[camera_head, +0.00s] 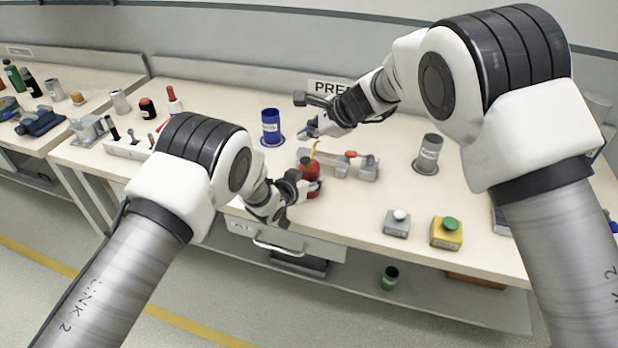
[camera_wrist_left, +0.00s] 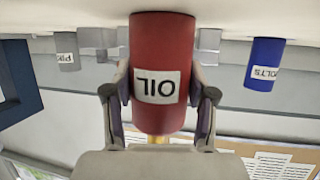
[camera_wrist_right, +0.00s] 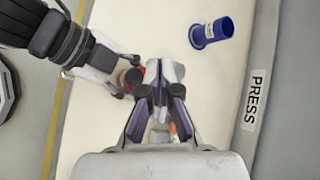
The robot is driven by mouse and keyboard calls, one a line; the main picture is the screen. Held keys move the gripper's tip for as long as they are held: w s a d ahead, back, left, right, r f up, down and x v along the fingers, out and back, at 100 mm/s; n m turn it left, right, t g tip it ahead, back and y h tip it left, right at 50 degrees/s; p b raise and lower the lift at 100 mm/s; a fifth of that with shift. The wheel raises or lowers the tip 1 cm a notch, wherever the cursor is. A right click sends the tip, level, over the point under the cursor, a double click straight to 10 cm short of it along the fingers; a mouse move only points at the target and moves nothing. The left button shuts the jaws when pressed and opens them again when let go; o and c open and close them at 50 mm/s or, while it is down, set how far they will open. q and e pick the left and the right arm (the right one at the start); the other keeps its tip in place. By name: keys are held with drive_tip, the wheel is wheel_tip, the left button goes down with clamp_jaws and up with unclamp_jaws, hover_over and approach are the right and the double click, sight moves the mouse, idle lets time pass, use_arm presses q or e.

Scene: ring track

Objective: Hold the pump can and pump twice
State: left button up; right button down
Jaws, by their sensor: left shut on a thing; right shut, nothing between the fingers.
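The red pump can (camera_head: 308,167) stands near the front edge of the workbench, with a yellow spout (camera_head: 314,148) on top. In the left wrist view the can (camera_wrist_left: 158,45) bears the label OIL and appears upside down. My left gripper (camera_head: 310,187) is shut around the can's body, one finger on each side. My right gripper (camera_head: 313,128) is shut and empty, above and just behind the can's top. In the right wrist view its closed fingertips (camera_wrist_right: 163,66) are beside the partly hidden red can (camera_wrist_right: 129,76); I cannot tell whether they touch it.
A blue cup labelled BOLTS (camera_head: 271,127) stands behind and left, a grey PINS cup (camera_head: 429,154) to the right. A grey fixture (camera_head: 335,164) sits close behind the can. Button boxes, white-topped (camera_head: 397,224) and green-topped (camera_head: 446,233), stand front right, with bare bench between.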

sight(303, 159)
use_arm(q)
drive_tip(key=shift+f, duration=0.1)
use_arm(e)
drive_tip(key=shift+f, duration=3.45)
